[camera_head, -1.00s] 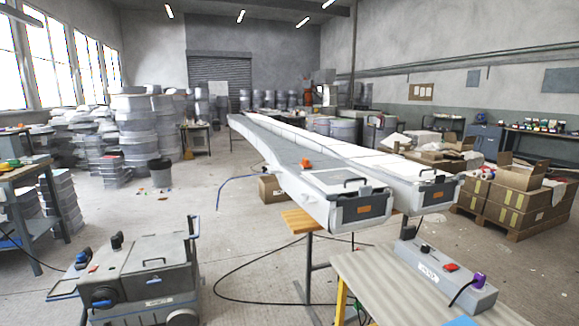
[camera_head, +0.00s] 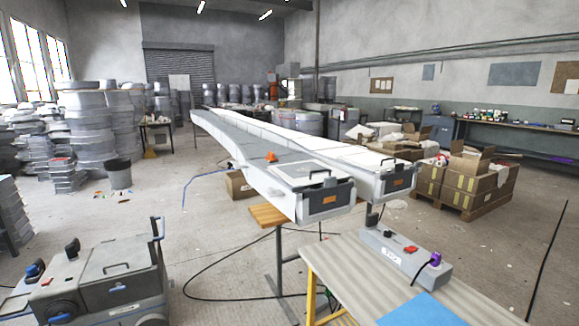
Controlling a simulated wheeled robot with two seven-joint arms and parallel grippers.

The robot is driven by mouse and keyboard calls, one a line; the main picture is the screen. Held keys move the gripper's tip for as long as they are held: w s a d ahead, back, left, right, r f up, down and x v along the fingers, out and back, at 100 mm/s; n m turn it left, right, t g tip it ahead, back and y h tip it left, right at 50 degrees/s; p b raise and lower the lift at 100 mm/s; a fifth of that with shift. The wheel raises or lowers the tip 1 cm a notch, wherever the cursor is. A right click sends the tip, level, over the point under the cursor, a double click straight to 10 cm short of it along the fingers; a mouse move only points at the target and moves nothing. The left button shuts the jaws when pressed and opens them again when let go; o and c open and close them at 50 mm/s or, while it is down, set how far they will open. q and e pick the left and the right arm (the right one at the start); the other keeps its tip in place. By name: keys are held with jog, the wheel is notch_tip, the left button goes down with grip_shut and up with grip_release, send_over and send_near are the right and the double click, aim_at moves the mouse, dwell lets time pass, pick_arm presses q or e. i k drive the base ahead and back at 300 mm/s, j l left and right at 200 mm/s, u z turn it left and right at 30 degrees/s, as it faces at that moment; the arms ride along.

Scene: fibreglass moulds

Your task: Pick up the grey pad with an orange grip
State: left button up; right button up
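A small orange item (camera_head: 271,157) sits on the grey top of the long mould (camera_head: 250,148), near its front end. It may be the orange grip of the grey pad, but at this distance I cannot tell a pad apart from the grey surface around it. Neither of my grippers is in view.
A bench (camera_head: 345,278) with a grey power box (camera_head: 405,258) and a blue sheet (camera_head: 422,312) stands at the front right. A grey wheeled machine (camera_head: 100,280) is at the front left. Cables cross the floor between. Cardboard boxes (camera_head: 465,188) stand at the right.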

aim_at(270, 158)
jog(key=i+z, duration=0.1)
jog(key=z, duration=0.35)
jog(key=i+j+z, duration=0.1)
jog(key=z, duration=0.35)
jog(key=j+z, duration=0.2)
jog(key=z, duration=0.2)
jog(key=i+j, duration=0.05)
